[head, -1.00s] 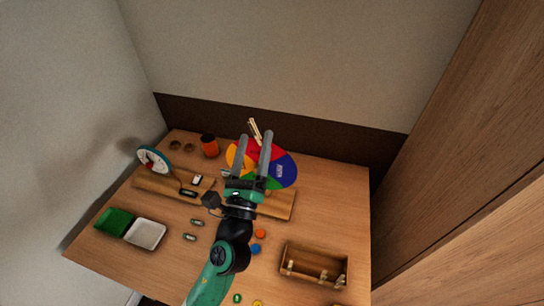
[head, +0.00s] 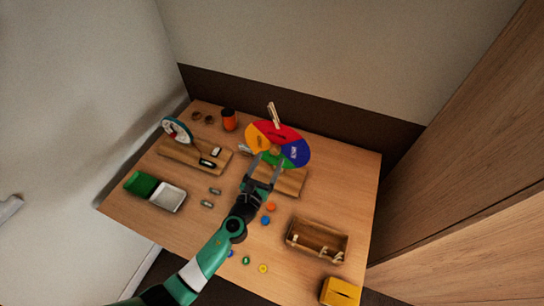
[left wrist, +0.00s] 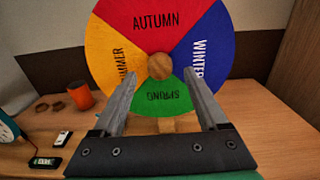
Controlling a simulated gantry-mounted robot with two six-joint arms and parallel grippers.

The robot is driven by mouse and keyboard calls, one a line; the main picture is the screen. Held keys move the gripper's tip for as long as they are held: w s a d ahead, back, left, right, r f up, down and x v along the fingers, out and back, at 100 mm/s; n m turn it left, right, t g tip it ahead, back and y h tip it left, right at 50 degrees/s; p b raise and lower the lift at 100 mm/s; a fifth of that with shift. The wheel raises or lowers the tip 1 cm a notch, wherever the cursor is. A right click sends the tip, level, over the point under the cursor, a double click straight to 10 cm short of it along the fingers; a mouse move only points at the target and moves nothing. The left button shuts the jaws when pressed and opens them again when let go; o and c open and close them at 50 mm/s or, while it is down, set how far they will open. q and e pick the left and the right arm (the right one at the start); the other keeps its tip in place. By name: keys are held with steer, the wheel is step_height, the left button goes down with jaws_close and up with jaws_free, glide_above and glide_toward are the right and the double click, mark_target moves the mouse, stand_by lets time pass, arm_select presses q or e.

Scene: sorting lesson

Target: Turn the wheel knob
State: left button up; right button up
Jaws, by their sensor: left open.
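The season wheel (head: 283,132) stands upright on a wooden base (head: 288,184) at the back of the table, with red, blue, green and yellow sectors. In the left wrist view its red AUTUMN sector (left wrist: 155,20) is at the top and green SPRING at the bottom. The round wooden knob (left wrist: 160,66) is at the wheel's centre. My left gripper (head: 268,162) is open and empty in front of the wheel's lower part. In the left wrist view its fingertips (left wrist: 160,80) lie either side of and slightly below the knob; contact cannot be told. My right gripper is not in view.
A dial on a wooden stand (head: 176,130) and an orange cup (head: 229,120) stand left of the wheel. A green and white tray (head: 167,198) is front left. An open wooden box (head: 316,240) and a yellow box (head: 340,291) are right. Small coloured discs (head: 270,207) lie near my arm.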

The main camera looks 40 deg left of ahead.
mark_target(275, 150)
arm_select(q)
steer(key=shift+x, duration=1.4)
jaws_close()
